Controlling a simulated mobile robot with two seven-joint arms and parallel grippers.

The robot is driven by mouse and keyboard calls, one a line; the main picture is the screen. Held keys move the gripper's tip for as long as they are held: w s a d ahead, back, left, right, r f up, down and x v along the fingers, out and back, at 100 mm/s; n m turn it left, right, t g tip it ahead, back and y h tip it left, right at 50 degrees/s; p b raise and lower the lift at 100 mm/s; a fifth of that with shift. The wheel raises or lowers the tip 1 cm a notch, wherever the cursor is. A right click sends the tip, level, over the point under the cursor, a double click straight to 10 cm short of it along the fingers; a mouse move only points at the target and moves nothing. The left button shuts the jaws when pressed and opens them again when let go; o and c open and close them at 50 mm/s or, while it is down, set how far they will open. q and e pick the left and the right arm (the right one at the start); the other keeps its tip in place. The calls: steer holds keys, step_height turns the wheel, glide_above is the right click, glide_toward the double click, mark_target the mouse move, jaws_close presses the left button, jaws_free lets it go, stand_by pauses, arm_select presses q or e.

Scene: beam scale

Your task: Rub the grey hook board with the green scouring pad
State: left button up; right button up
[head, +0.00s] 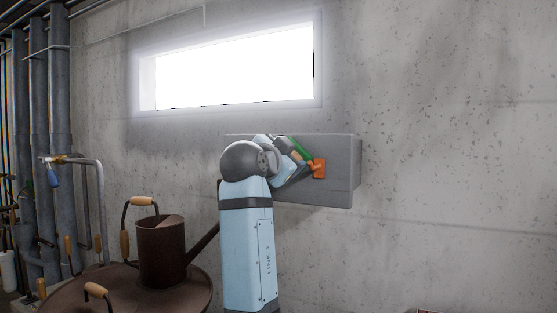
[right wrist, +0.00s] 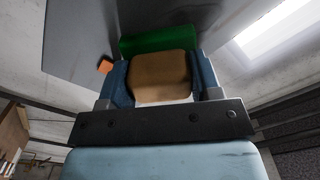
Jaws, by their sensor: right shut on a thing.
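The grey hook board (head: 338,188) is a flat panel on the concrete wall below the window. It bears an orange hook (head: 319,168), which also shows in the right wrist view (right wrist: 105,66). My right gripper (head: 293,160) is in front of the board, shut on the scouring pad. The pad's green layer (right wrist: 160,43) faces the board, with a tan block (right wrist: 155,70) between my fingers. The green edge also shows in the head view (head: 301,149), tilted, just left of the hook. The pad looks against or very close to the board; contact is unclear. My arm hides the board's left part. My left gripper is not in view.
A brown watering can (head: 162,250) stands on a round rusty surface (head: 140,298) at lower left, its spout reaching toward my arm. Pipes and a tap (head: 65,159) line the left wall. The bright window (head: 235,68) is above the board. The wall to the right is clear.

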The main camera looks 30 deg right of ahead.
steer(key=shift+r, duration=0.1)
steer(key=shift+w+a, duration=0.3)
steer(key=shift+w, duration=0.2)
steer(key=shift+w+a+p, duration=0.15)
steer(key=shift+w+a, duration=0.4)
steer(key=shift+w, duration=0.35)
steer(key=shift+w+a+p, duration=0.15)
steer(key=shift+w+a, duration=0.35)
steer(key=shift+w, duration=0.4)
steer(key=shift+w+a+p, duration=0.15)
steer(key=shift+w+a, duration=0.4)
steer(key=shift+w, duration=0.35)
steer(key=b+v, duration=0.1)
steer(key=v, duration=0.5)
steer(key=shift+b+v, duration=0.55)
steer(key=shift+v, duration=1)
